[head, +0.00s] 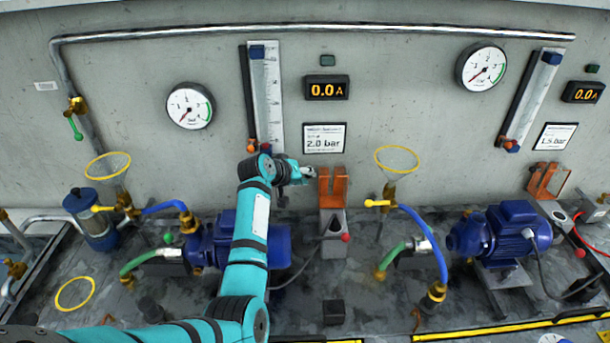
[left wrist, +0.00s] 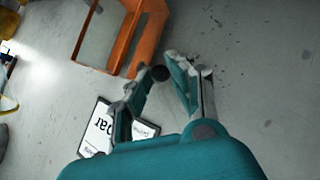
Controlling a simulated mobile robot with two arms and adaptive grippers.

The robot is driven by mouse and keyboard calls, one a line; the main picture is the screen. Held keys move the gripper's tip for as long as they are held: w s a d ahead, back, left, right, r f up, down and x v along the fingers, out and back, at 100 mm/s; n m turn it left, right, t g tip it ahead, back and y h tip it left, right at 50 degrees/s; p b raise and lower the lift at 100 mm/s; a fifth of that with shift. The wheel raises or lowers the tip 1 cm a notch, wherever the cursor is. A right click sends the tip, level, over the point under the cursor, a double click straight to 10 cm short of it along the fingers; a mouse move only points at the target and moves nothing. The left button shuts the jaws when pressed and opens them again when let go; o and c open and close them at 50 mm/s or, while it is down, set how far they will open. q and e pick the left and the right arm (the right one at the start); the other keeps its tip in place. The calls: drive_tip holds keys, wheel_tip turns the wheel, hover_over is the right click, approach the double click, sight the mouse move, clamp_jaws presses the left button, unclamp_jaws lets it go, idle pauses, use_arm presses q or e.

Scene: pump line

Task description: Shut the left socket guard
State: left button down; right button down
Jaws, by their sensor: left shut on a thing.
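The left socket guard (head: 325,188) is an orange frame standing raised above its grey socket box (head: 333,243). In the left wrist view the guard (left wrist: 152,38) shows as an orange frame with a dark round knob (left wrist: 160,73) near its edge. My left gripper (head: 309,172) is at the guard's upper left side. In the left wrist view its fingers (left wrist: 180,72) are closed around the knob. The fingers hide part of the knob. My right gripper is not in view.
A pressure sign (head: 324,138) hangs on the wall just above the guard. A blue pump (head: 270,248) stands left of the socket box, partly behind my arm. A yellow-rimmed funnel (head: 397,160) stands to the right. A second orange guard (head: 541,184) is raised at far right.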

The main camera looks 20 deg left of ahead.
use_arm(q)
drive_tip(key=shift+s+d+r+m+t+y+b, duration=0.15)
drive_tip(key=shift+s+d+m+t+b, duration=0.1)
drive_tip(key=shift+s+t, duration=0.35)
drive_tip(key=shift+s+d+m+t+y+b, duration=0.15)
drive_tip(key=shift+s+d+m+t+b, duration=0.1)
drive_tip(key=shift+s+t, duration=0.35)
drive_tip(key=c, duration=1.5)
unclamp_jaws()
drive_tip(key=shift+o, duration=0.2)
drive_tip(key=shift+r, duration=0.1)
wheel_tip(320, 180, up, 10)
